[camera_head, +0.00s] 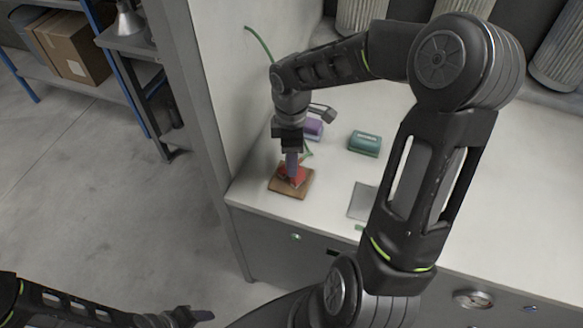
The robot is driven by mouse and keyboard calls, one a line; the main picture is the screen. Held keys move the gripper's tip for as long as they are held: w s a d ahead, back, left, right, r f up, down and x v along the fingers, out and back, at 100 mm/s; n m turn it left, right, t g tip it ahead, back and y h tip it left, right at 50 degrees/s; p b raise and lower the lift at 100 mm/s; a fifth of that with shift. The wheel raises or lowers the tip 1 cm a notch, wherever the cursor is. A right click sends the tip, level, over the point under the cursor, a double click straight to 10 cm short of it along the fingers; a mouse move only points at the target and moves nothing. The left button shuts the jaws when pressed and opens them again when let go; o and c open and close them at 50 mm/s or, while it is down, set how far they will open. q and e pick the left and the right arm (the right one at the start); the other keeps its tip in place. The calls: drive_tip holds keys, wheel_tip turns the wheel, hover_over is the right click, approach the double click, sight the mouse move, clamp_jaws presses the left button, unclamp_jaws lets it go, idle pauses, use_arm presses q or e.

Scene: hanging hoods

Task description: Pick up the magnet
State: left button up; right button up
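A red object (287,177) lies on a small brown wooden block (293,190) near the front left corner of the white counter. I cannot tell for sure which item is the magnet; the red object may be it. My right gripper (292,173) points down with its fingertips at the red object and partly covers it. I cannot tell whether its fingers are open, shut or touching it. My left gripper (203,315) is low at the bottom edge, away from the counter, with its fingers seen side-on.
A green item (365,142) and a purple item (313,129) stand behind the block on the counter (335,186). A flat grey plate (362,201) lies to the right. A side panel (205,90) bounds the counter's left. My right arm hides part of the counter.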

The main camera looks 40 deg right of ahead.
clamp_jaws()
idle(0.5)
idle(0.8)
